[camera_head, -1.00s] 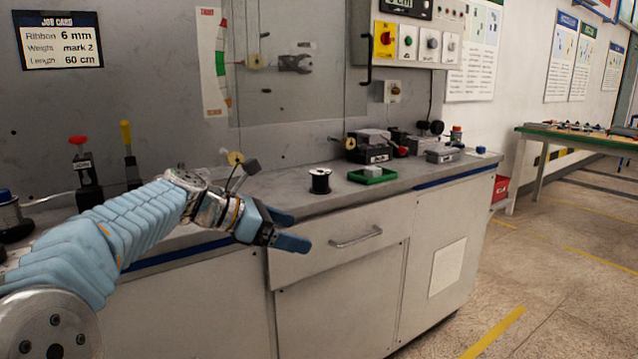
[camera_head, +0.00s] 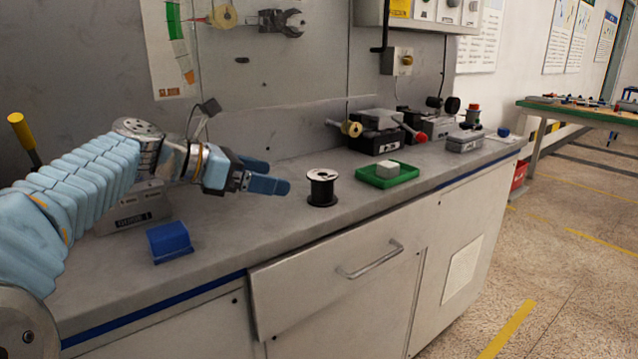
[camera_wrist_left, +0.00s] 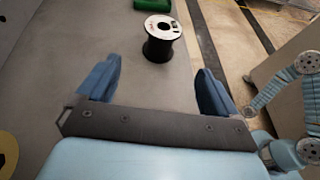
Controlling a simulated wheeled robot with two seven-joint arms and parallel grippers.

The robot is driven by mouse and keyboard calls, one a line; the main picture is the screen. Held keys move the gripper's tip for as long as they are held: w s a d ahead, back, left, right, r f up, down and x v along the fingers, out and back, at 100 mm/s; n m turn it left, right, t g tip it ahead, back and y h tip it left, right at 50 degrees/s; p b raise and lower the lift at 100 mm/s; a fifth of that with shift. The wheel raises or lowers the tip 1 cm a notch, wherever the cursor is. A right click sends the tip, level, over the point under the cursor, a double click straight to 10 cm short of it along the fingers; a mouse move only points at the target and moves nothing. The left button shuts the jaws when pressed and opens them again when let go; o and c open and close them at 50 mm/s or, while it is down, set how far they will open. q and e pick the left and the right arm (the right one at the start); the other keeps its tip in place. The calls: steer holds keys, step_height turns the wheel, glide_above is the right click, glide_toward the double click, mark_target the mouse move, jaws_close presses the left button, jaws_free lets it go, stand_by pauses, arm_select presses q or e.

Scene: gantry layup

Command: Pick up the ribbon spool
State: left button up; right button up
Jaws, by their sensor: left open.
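My right gripper does not show clearly; only a blue arm is at the right of the wrist view.
A green tray (camera_head: 408,175) with a grey block (camera_head: 387,168) lies right of the spool. Dark boxes (camera_head: 376,140) stand behind it. A blue block (camera_head: 170,241) sits on the bench at left, below my arm. The bench's front edge runs close before the spool.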

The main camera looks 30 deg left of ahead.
mark_target(309, 182)
arm_select(q)
steer(key=x, duration=1.1)
steer(key=shift+w+d+r, duration=0.1)
steer(key=shift+w+d, duration=0.05)
steer(key=shift+d, duration=0.05)
steer(key=c, duration=1)
steer(key=shift+r, duration=0.1)
